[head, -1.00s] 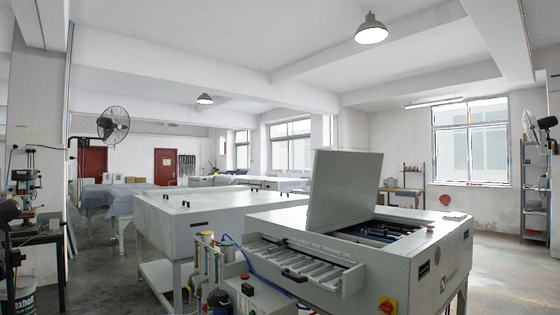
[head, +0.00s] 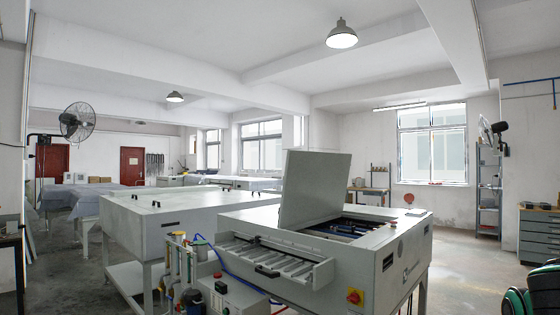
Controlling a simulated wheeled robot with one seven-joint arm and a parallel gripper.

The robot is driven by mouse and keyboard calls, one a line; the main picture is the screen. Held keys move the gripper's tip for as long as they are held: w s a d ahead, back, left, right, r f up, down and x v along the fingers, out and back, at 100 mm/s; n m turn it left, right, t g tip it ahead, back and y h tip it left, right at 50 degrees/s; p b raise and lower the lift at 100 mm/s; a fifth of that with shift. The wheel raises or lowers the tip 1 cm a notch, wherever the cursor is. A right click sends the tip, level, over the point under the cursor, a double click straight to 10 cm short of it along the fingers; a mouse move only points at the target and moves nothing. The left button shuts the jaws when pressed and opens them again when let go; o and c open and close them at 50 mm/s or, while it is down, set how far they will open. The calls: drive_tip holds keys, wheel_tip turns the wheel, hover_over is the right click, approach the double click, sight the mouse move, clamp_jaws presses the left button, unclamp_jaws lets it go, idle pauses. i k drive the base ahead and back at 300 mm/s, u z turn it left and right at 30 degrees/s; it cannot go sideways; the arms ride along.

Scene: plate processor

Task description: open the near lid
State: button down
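The plate processor (head: 345,265) is a pale grey box-shaped machine in the lower middle of the head view. A flat grey lid (head: 312,188) on it stands raised, tilted a little back from upright, and the opening (head: 352,228) beside it shows dark inner parts. A ribbed feed tray (head: 272,262) sticks out at its front left. I cannot tell whether this raised lid is the near lid or whether another lid lies shut. My gripper is not in view.
A long pale table-like unit (head: 150,225) stands behind the processor to the left. Bottles and tubes (head: 180,270) stand by the processor's left end. A grey drawer cabinet (head: 540,240) is at the right. Open floor (head: 465,270) lies between it and the processor.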

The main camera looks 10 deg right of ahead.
sight(315, 183)
drive_tip(key=i, duration=1)
drive_tip(key=z, duration=0.05)
